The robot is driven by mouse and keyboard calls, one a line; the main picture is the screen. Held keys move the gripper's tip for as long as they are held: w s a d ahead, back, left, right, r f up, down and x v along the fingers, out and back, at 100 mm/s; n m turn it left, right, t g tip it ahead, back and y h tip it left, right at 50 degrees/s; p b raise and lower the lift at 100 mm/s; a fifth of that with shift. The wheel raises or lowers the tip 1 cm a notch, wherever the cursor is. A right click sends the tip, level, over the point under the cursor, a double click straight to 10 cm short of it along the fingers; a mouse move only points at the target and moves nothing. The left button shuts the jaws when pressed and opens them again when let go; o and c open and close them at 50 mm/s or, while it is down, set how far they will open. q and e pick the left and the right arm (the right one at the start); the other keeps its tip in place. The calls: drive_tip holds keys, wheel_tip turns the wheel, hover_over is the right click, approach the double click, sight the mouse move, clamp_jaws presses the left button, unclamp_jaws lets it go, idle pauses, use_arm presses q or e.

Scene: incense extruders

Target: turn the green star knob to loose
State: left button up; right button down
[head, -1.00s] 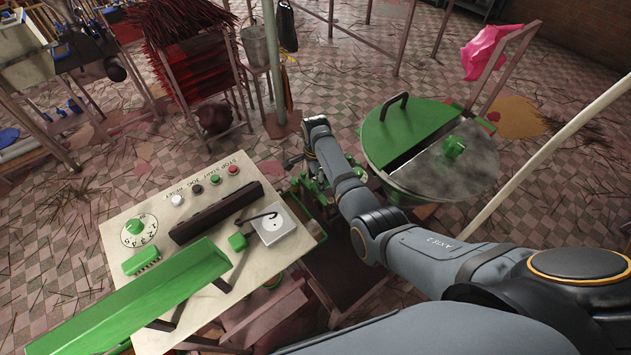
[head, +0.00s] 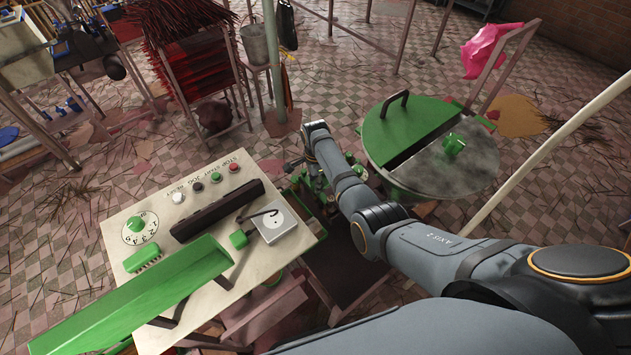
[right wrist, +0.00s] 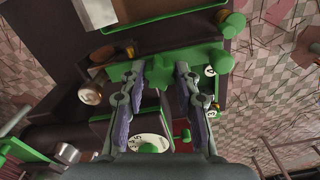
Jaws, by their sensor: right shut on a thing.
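My right gripper (right wrist: 160,72) has its two fingers on either side of a green lobed part (right wrist: 158,70), which looks like the green star knob, and is shut on it. The fingertips partly cover this part, and its turned angle cannot be told. In the head view my right arm reaches to the green machine parts (head: 352,172) between the panel table and the round drum. There the arm hides most of the fingers and the knob. My left gripper is not in view.
A control panel table (head: 225,277) with a green chute (head: 130,300) stands at the left. A round drum with a green half lid (head: 400,135) stands just right of my right wrist. A numbered dial (right wrist: 150,145) lies below the fingers in the wrist view.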

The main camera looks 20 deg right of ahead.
drive_tip(key=shift+r+n+p, duration=0.1)
drive_tip(key=shift+n+p, duration=0.35)
drive_tip(key=shift+n, duration=0.55)
drive_tip(key=n+p, duration=0.1)
drive_tip(key=n, duration=0.2)
drive_tip(key=shift+a+n, duration=0.1)
drive_tip(key=shift+n, duration=0.3)
drive_tip(key=n+p, duration=0.1)
drive_tip(key=n, duration=0.8)
drive_tip(key=shift+n+p, duration=0.4)
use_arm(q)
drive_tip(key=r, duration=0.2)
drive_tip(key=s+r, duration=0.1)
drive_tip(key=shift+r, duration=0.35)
use_arm(e)
drive_tip(key=n, duration=0.6)
drive_tip(key=shift+w, duration=0.1)
drive_tip(key=shift+n, duration=0.3)
drive_tip(key=c, duration=1)
unclamp_jaws()
drive_tip(key=shift+o, duration=0.2)
